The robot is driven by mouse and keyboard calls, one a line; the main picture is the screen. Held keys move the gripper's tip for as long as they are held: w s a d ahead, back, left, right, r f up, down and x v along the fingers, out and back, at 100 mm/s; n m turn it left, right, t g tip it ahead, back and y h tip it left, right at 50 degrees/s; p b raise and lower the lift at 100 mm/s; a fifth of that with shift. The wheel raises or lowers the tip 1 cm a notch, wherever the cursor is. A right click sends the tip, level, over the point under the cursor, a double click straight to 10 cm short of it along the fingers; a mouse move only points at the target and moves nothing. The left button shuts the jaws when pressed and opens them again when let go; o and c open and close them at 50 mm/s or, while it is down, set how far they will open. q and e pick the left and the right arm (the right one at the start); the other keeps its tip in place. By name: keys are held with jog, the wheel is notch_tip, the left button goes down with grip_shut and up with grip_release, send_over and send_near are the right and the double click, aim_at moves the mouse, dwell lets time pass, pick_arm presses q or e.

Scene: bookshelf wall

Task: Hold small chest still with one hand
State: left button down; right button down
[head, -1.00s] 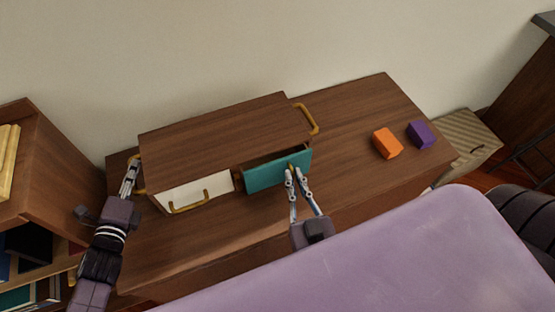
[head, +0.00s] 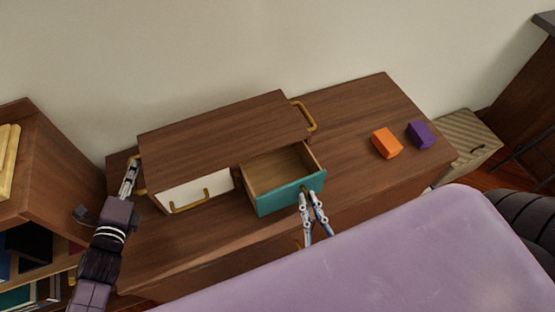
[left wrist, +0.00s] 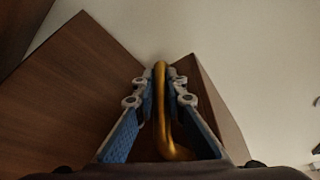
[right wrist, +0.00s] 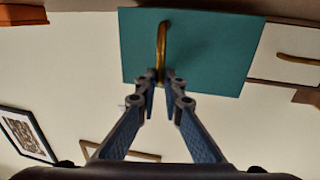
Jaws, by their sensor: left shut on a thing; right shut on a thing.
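The small chest (head: 220,132) is a brown wooden box on the table, with a white drawer front (head: 195,190) at left and a teal drawer (head: 290,193) at right. The teal drawer stands well out and looks empty inside. My left gripper (head: 134,168) is shut on the brass side handle at the chest's left end; this handle (left wrist: 162,110) runs between the fingers in the left wrist view. My right gripper (head: 311,196) is shut on the teal drawer's brass handle (right wrist: 162,45), in front of the drawer. The white drawer is shut.
An orange cube (head: 386,143) and a purple cube (head: 420,134) sit on the table (head: 350,110) right of the chest. A bookshelf (head: 35,180) stands at left. A purple padded surface (head: 400,255) lies in front. A woven box (head: 468,145) is beyond the table's right end.

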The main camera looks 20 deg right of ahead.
jog(key=shift+s+d, duration=0.25)
jog(key=shift+s, duration=0.4)
jog(key=c, duration=1.9)
grip_release()
jog(key=shift+w, duration=0.1)
jog(key=shift+a, duration=0.1)
jog(key=s+a, duration=0.2)
jog(key=s, duration=1)
